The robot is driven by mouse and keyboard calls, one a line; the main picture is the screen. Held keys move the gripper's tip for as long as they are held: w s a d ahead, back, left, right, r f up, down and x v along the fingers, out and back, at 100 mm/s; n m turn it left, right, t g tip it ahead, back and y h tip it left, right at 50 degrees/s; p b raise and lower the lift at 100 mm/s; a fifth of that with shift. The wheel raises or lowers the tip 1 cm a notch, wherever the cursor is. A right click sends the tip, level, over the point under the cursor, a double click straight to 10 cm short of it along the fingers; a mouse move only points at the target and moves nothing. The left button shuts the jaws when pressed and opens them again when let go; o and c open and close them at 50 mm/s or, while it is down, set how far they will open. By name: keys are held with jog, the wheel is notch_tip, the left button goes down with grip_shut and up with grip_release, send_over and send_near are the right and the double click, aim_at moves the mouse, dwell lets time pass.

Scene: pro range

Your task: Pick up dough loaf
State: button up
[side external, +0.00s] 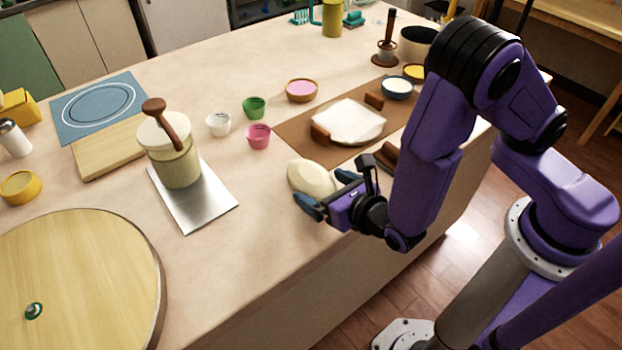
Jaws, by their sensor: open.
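The dough loaf (310,177) is a pale cream, rounded oval lump on the counter, near its front edge and left of the brown mat. My gripper (327,191) is low over the counter at the loaf's right and front side. Its dark blue fingers are spread open, one near the loaf's front and one near its right end. I cannot tell whether either finger touches the loaf. The loaf's lower right part is partly hidden by my gripper.
A brown mat (296,141) with a flat white dough sheet (349,121) lies behind my gripper. Small cups, including a pink one (258,136), stand behind the loaf. A jar (175,160) on a metal plate (216,205) stands left. The counter between plate and loaf is clear.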

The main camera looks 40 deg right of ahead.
aim_at(315, 183)
jog(key=shift+x, duration=1.65)
jog(key=c, duration=1.2)
jog(key=shift+c, duration=0.2)
jog(key=shift+r, duration=0.1)
